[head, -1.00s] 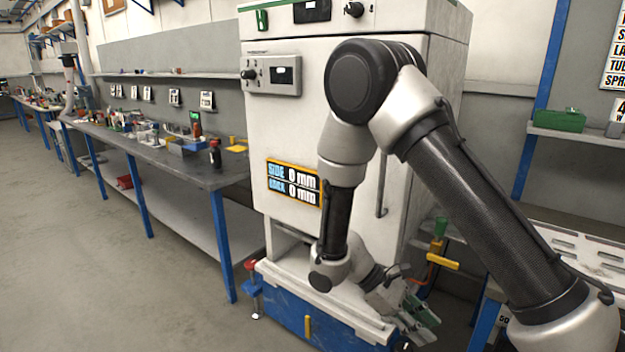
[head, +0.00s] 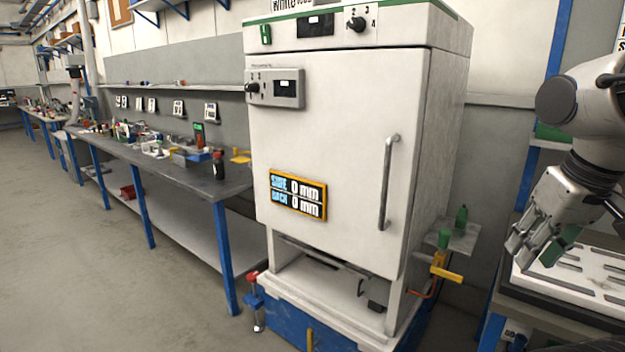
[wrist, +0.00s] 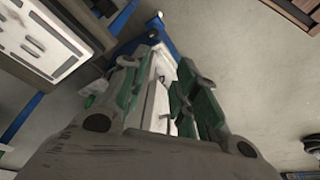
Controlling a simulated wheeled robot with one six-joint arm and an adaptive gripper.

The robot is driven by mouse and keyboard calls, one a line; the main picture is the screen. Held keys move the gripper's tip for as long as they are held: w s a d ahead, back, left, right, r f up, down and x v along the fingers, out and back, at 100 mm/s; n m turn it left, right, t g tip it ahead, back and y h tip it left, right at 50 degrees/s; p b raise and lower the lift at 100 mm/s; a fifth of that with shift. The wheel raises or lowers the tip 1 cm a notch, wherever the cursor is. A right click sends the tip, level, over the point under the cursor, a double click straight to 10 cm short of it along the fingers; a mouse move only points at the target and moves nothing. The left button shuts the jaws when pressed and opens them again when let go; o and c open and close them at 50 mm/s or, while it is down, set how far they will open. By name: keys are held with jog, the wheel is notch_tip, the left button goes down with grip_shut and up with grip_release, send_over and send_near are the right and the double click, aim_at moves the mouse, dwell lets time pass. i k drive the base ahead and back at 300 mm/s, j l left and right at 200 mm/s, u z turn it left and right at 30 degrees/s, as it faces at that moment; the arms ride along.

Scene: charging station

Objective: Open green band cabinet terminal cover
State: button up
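The white cabinet (head: 340,130) with a green band (head: 392,9) along its top edge stands in the middle of the head view. Its front door has a vertical handle (head: 387,185) and looks shut. A grey box with a knob and display (head: 274,87) sits at the door's upper left. I cannot tell which part is the terminal cover. My gripper (head: 537,250) is right of the cabinet, apart from it, pointing down. In the wrist view its green-padded fingers (wrist: 157,100) are spread, with a white and blue structure seen between them and no held object.
A long workbench (head: 170,160) with tools runs along the left wall. A small side shelf with green bottles (head: 461,217) and a yellow-handled valve (head: 440,270) are at the cabinet's right. A white slotted tray (head: 590,285) is below my gripper. Floor at left is clear.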

aim_at(377, 290)
jog(key=i+j+u, duration=0.45)
jog(key=i+j, duration=0.4)
jog(key=i, duration=0.1)
